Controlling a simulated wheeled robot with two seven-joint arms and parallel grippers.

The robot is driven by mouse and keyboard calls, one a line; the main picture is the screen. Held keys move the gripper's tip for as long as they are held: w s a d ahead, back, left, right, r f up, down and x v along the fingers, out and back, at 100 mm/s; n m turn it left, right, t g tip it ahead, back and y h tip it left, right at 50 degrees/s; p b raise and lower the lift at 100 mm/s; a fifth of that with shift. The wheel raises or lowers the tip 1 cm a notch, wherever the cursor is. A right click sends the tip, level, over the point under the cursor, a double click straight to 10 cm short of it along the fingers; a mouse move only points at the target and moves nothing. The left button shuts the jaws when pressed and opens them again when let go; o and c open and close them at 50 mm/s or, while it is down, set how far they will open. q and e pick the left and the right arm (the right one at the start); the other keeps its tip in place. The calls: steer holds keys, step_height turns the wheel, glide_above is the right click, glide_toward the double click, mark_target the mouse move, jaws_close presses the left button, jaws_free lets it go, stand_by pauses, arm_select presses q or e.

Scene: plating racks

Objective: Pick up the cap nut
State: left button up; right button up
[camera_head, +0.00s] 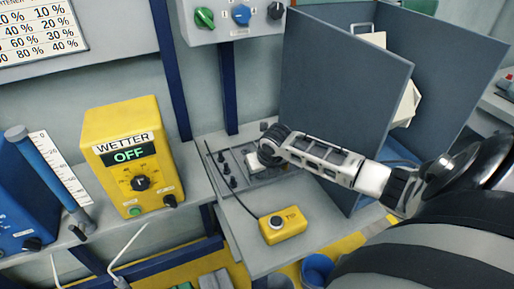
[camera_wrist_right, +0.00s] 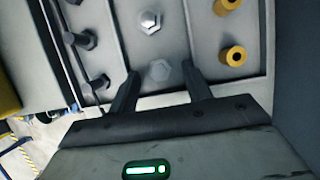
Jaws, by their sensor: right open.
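In the right wrist view, a shiny domed hex cap nut (camera_wrist_right: 149,22) sits in the middle channel of a grey rack (camera_wrist_right: 186,30). A second, duller hex-shaped piece (camera_wrist_right: 158,70) of similar form lies nearer, in the gap between the fingers of my right gripper (camera_wrist_right: 158,82). The fingers are apart, one on each side of it, and I see no contact. In the head view my right gripper (camera_head: 268,150) is over the rack (camera_head: 228,160) and hides part of it, including the cap nuts. My left gripper is not in view.
Dark bolts (camera_wrist_right: 80,39) stand in the channel on the left, and brass-coloured rings (camera_wrist_right: 233,57) on the right. A grey partition (camera_head: 342,90) rises close by the right arm. A yellow box with a button (camera_head: 284,226) and a yellow wetter unit (camera_head: 132,150) stand nearby.

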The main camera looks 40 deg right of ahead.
steer(key=shift+f, duration=0.15)
jaws_close()
